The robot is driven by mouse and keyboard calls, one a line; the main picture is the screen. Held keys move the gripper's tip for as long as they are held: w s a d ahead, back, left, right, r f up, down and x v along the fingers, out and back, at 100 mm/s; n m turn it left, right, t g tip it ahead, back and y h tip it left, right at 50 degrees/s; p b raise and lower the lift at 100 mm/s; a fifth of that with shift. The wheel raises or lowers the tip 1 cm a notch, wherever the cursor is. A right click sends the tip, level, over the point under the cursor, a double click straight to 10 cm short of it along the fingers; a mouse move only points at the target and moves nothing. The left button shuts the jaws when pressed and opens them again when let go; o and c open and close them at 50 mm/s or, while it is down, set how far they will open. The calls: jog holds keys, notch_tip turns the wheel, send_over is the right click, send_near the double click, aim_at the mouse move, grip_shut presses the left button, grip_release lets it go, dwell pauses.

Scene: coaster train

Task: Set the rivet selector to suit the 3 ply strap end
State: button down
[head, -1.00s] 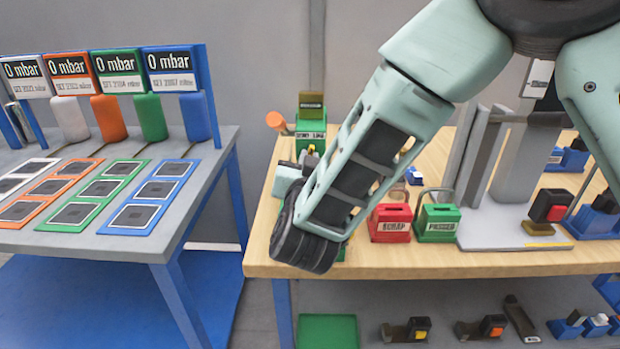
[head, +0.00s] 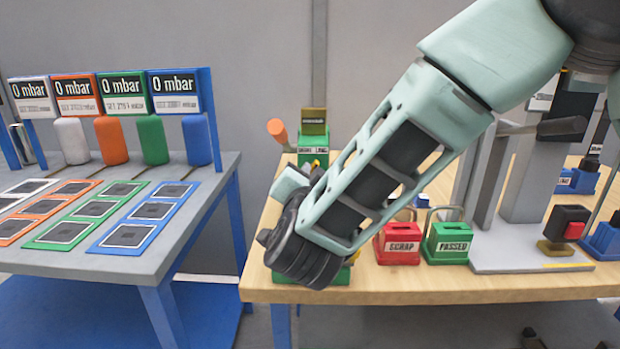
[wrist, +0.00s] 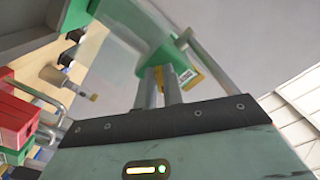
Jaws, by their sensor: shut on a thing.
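A green bench machine (head: 313,150) with a white label stands near the left end of the wooden bench, behind my wrist. It has an orange-knobbed lever (head: 277,128) and a brownish plate on top. In the wrist view my gripper (wrist: 162,80) reaches up to a green body (wrist: 165,48) and is shut at a small part beside a yellow label (wrist: 188,76). I cannot read that label or make out a selector setting. In the head view my wrist hides the fingers and what they hold. I cannot identify the 3 ply strap end.
A red SCRAP box (head: 397,246) and a green PASSED box (head: 447,246) stand right of my wrist. A grey table (head: 60,258) with coloured pads and 0 mbar displays is at left, across a gap.

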jog(key=c, duration=1.8)
grip_release()
jog(key=s+b, duration=0.2)
jog(key=s, duration=1.5)
jog(key=shift+s+a, duration=0.25)
jog(key=shift+a, duration=0.05)
